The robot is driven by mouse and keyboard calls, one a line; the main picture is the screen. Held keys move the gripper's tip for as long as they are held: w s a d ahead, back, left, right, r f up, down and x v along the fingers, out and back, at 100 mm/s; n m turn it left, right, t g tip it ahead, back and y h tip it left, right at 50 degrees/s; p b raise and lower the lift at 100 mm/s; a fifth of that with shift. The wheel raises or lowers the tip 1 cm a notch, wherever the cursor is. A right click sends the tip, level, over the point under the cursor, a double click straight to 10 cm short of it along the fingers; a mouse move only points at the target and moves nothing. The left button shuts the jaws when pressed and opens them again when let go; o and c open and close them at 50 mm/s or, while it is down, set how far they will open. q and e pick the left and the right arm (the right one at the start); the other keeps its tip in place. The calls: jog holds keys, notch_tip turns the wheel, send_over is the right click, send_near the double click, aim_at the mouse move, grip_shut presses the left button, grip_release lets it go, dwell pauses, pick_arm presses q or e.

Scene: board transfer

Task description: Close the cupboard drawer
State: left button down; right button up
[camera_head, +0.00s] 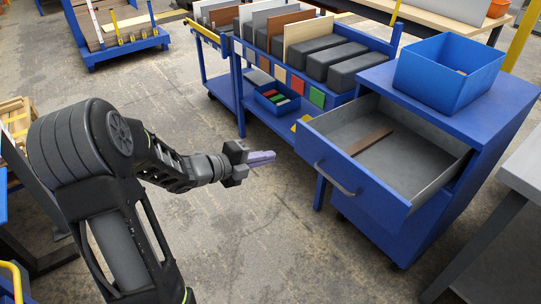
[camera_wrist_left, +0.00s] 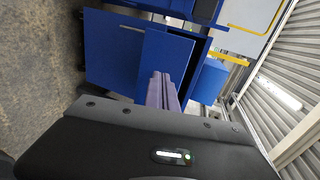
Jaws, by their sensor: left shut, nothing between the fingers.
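The blue cupboard (camera_head: 445,215) stands at the right in the head view. Its top drawer (camera_head: 352,186) is pulled well out, with a grey handle (camera_head: 338,180) on its front and a brown strip (camera_head: 371,141) lying inside. My left gripper (camera_head: 262,157) is shut and empty, in the air to the left of the drawer front and apart from it. In the left wrist view the shut fingers (camera_wrist_left: 161,90) point toward the blue drawer front (camera_wrist_left: 164,54). My right gripper is not in view.
An open blue bin (camera_head: 448,72) stands on top of the cupboard. A blue rack cart (camera_head: 290,122) with boards and black boxes stands close left of the cupboard. A grey table (camera_head: 525,165) is at the right edge. The floor (camera_head: 270,235) before the drawer is clear.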

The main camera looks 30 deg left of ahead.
pick_arm(q)
jog(key=b, duration=0.1)
send_near(308, 146)
jog(key=x, duration=0.5)
jog(key=shift+f, duration=0.25)
jog(key=shift+w+d, duration=0.2)
jog(key=shift+w, duration=0.5)
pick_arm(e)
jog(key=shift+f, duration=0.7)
